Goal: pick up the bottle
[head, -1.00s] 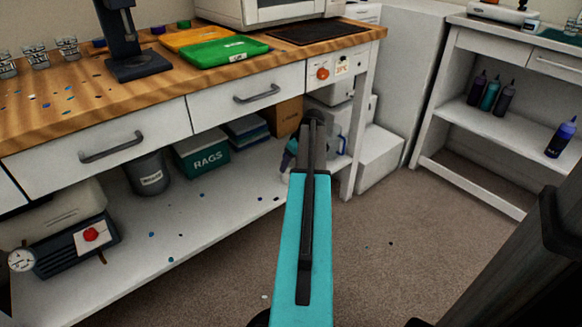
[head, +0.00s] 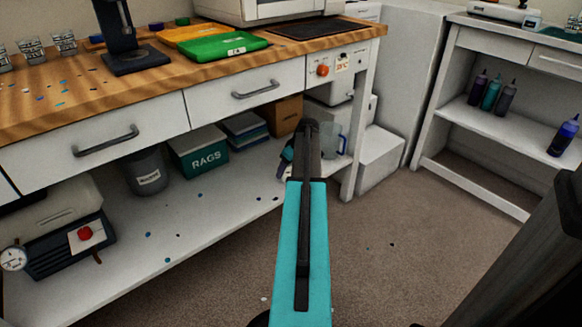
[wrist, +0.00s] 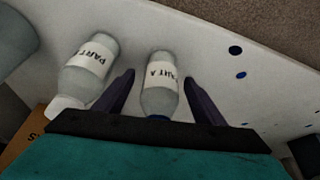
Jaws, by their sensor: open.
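In the wrist view, a clear bottle (wrist: 158,101) with a white label reading "PART A" and a blue cap lies in the picture between the two dark fingers of my gripper (wrist: 160,76). The fingers are apart, one on each side, with a visible gap to the bottle. A second bottle (wrist: 84,68), labelled "PART" with the last letter unclear and with a white cap, is just outside the left finger. In the head view, my arm hides most of the gripper and the bottles, over the white lower shelf.
The lower shelf (head: 215,215) holds a green RAGS box (head: 198,152), a grey bin (head: 147,172), a cardboard box (head: 285,115) and a clear jug (head: 333,140). The bench top and drawers overhang it. Small blue spots dot the shelf. The floor in front is open.

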